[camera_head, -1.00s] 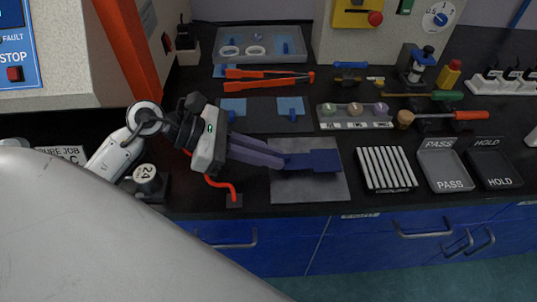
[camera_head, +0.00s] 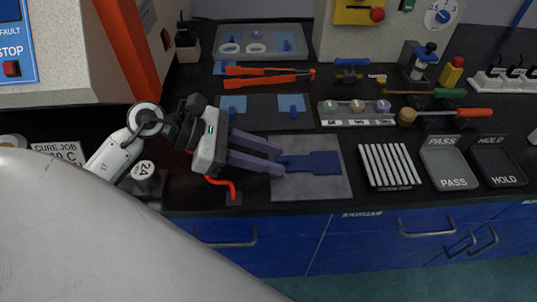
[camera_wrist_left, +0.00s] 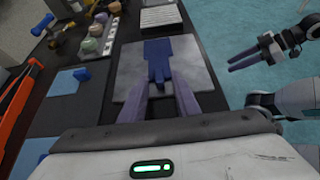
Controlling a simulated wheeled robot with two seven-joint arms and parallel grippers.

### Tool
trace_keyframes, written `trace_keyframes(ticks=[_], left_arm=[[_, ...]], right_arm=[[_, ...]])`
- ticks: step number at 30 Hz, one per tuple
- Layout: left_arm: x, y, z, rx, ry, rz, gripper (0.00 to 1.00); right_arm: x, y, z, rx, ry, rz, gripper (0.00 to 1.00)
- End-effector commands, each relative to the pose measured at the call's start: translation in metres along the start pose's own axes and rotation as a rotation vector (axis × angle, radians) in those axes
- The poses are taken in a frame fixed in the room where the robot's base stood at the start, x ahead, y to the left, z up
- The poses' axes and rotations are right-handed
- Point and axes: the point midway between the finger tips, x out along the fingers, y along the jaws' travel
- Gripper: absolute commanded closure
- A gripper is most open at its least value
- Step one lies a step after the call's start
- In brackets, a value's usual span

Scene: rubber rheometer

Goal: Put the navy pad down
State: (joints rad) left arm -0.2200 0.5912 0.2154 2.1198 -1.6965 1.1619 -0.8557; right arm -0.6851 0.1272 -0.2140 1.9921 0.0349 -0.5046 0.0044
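The navy pad (camera_head: 322,163) lies flat on the grey square plate (camera_head: 310,190) at the bench front, its narrow tab pointing left toward my left gripper. My left gripper (camera_head: 283,160) is open, its purple fingers apart on either side of the tab and clear of it. The left wrist view shows the pad (camera_wrist_left: 158,52) on the plate ahead, with the tab between the fingers. My right gripper (camera_wrist_left: 231,62) shows only in the left wrist view, empty and off to the right over the floor, with a gap between its fingers.
Right of the plate are a white ribbed rack (camera_head: 388,166), a PASS tray (camera_head: 450,168) and a HOLD tray (camera_head: 499,165). Behind are a dark mat (camera_head: 265,116) with blue pieces and orange tongs (camera_head: 262,82). A red hooked part (camera_head: 222,183) stands near the left gripper.

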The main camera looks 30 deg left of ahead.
Motion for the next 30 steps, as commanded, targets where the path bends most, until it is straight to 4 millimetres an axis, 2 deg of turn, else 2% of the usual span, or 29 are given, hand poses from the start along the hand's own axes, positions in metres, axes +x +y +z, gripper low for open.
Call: trace_keyframes(ticks=[7,12,14,18,24,30], left_arm=[[-0.001,0.0,0.003,-0.001,-0.001,0.0,0.71],[-0.01,0.0,0.017,-0.001,-0.001,0.0,0.71],[-0.022,0.001,0.008,-0.002,0.004,0.002,0.71],[-0.056,0.0,0.008,-0.001,0.005,0.002,0.71],[-0.096,0.0,0.009,-0.001,0.003,0.001,0.71],[-0.12,0.0,0.01,-0.001,0.001,0.001,0.71]], right_arm=[[-0.002,-0.001,-0.004,0.001,0.005,-0.001,0.69],[-0.012,-0.001,-0.012,0.007,0.006,0.001,0.69],[-0.006,0.001,-0.005,0.008,0.005,0.002,0.69],[-0.004,0.002,0.001,0.007,-0.004,0.004,0.69],[-0.003,0.002,0.001,0.006,-0.005,0.004,0.69],[-0.003,0.002,0.0,0.004,-0.002,0.004,0.69]])
